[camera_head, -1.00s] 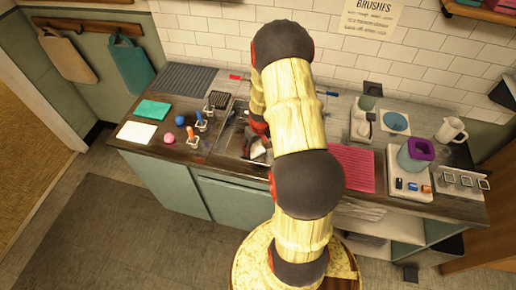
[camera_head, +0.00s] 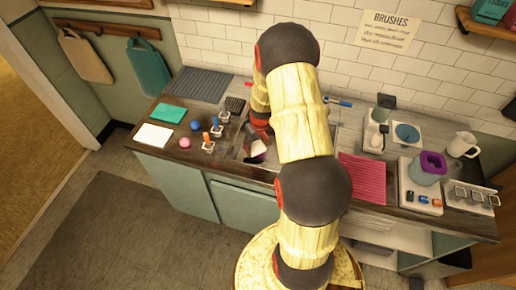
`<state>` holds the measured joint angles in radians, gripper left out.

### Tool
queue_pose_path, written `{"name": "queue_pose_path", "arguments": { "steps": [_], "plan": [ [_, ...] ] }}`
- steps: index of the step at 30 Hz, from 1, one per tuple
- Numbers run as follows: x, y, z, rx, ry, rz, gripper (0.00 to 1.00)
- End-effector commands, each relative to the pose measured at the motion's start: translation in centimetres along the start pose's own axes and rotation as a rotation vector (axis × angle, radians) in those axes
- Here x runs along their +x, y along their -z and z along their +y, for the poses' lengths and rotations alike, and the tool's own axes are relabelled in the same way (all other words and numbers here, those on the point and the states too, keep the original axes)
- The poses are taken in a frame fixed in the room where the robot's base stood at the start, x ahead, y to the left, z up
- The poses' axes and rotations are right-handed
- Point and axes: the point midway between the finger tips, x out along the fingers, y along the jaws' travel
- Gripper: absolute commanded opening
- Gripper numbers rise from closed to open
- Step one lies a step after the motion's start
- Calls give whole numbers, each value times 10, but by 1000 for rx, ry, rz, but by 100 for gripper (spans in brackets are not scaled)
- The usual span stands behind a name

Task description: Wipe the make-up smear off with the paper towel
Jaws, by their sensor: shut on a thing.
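My gripper (camera_head: 259,132) is low over the sink basin (camera_head: 240,152), mostly hidden behind my own arm. A small white thing (camera_head: 258,148) with a dark part shows at its tip; it looks like the paper towel, but it is too small to be sure. The gripper appears shut on it. Whether it touches the basin I cannot tell. A flat white sheet (camera_head: 153,135) lies at the counter's left front corner. I cannot make out a make-up smear; my arm hides part of the sink and counter.
Left of the sink are a teal cloth (camera_head: 168,114), a blue ball (camera_head: 196,125), a pink ball (camera_head: 185,143) and upright coloured tools (camera_head: 215,128). To the right are a pink ribbed mat (camera_head: 362,180), a purple-rimmed container (camera_head: 430,168) and a white mug (camera_head: 463,145).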

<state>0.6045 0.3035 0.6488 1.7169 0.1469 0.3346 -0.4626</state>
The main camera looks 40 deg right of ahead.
Motion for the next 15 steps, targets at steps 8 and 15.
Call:
{"name": "queue_pose_path", "arguments": {
  "steps": [8, 15],
  "plan": [
    [-27, 12, -4, -5, 0, 1, 27],
    [-36, 16, -7, -6, 0, 1, 27]
  ]
}}
